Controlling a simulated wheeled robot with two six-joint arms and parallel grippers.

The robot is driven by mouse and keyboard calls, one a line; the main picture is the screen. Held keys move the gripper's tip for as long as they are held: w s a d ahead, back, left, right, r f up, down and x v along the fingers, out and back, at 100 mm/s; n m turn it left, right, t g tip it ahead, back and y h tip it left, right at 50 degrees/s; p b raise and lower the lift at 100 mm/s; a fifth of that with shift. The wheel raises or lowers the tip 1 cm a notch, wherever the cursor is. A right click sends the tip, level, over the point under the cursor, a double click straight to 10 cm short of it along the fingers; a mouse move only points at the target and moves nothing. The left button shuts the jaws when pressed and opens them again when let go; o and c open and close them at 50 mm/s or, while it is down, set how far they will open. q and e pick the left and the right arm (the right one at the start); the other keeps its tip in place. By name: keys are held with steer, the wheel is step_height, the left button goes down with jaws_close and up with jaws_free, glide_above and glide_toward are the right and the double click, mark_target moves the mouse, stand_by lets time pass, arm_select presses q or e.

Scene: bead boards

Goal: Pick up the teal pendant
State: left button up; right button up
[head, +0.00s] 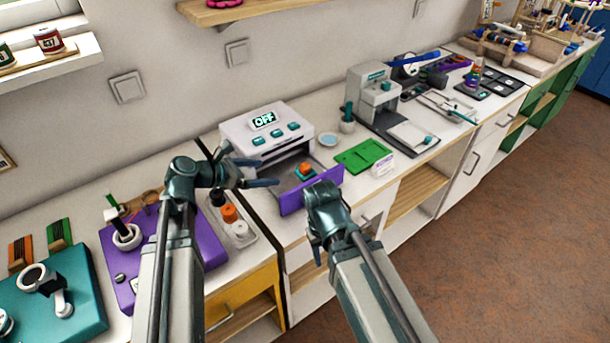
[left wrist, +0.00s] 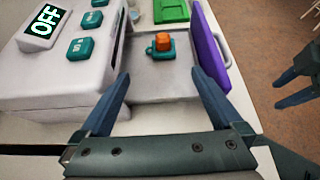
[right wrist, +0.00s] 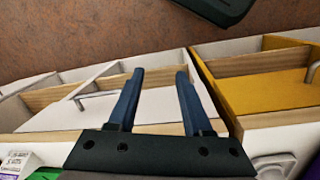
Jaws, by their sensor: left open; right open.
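A teal piece (head: 305,176), which looks like the pendant, sits on the pulled-out grey tray of a white oven-like machine (head: 262,137) with an orange block (head: 305,168) on top of it. In the left wrist view the teal piece (left wrist: 152,54) lies ahead of the fingertips, between their lines. My left gripper (head: 268,172) is open and empty beside the machine's front, over the tray and short of the piece; its fingers also show in the left wrist view (left wrist: 160,80). My right gripper (right wrist: 160,75) is open and empty, pointing down in front of the cabinets.
The tray's purple front panel (head: 311,190) stands up on the tray's outer side, close to my right wrist. The machine's display (left wrist: 43,25) reads OFF. A green board (head: 363,156) lies right of the tray. A bin with small pots (head: 229,213) stands to the left.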

arm_select(q)
steer(key=b, duration=0.4)
glide_toward(300, 169)
steer(key=w+d+f, duration=0.1)
steer(key=d+f, duration=0.1)
steer(key=shift+w+f, duration=0.4)
steer(key=shift+w+d+f, duration=0.1)
steer(key=shift+w+d, duration=0.1)
steer(key=shift+d, duration=0.2)
steer(key=b+x, duration=0.2)
steer(key=x, duration=0.3)
steer(key=shift+w+d, duration=0.15)
steer(key=c, duration=1.1)
steer(key=shift+r, duration=0.4)
step_height(300, 169, up, 18)
steer(key=p, duration=1.8)
steer(key=shift+f, duration=0.2)
